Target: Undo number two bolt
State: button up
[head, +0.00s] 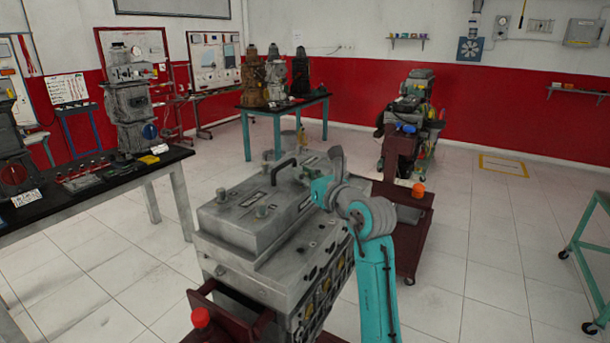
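A grey engine block (262,222) with a valve cover stands on a dark red wheeled stand (408,235) in the middle of the head view. Small bolt-like caps show on its top, one at the left (222,194), one nearer the front (261,211) and one toward the back (309,161). No numbers are readable, so I cannot tell which is number two. My teal and grey arm reaches in from the lower right. Its wrist end, with my gripper (322,188), is over the right side of the engine. The fingers are not clear, and contact with any bolt cannot be seen.
A black handle (283,168) rises from the engine top. Orange-red knobs sit on the stand at the right (418,190) and front (201,317). A dark table (100,200) with engine parts is at left; another engine stand (405,140) is behind.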

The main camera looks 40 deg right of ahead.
jog(key=shift+y, duration=0.3)
grip_shut()
jog(key=n+y, duration=0.2)
jog(key=shift+d+y, duration=0.1)
jog(key=shift+y, duration=0.2)
jog(key=n+g+y, duration=0.1)
jog(key=n+y, duration=0.3)
jog(key=y, duration=0.2)
jog(key=shift+y, duration=0.3)
jog(key=n+g+y, duration=0.5)
jog(key=y, duration=0.1)
jog(key=shift+n, duration=0.3)
jog(key=shift+n+g+y, duration=1.1)
jog(key=shift+g+y, duration=0.1)
jog(key=shift+g, duration=0.9)
jog(key=o, duration=0.8)
grip_release()
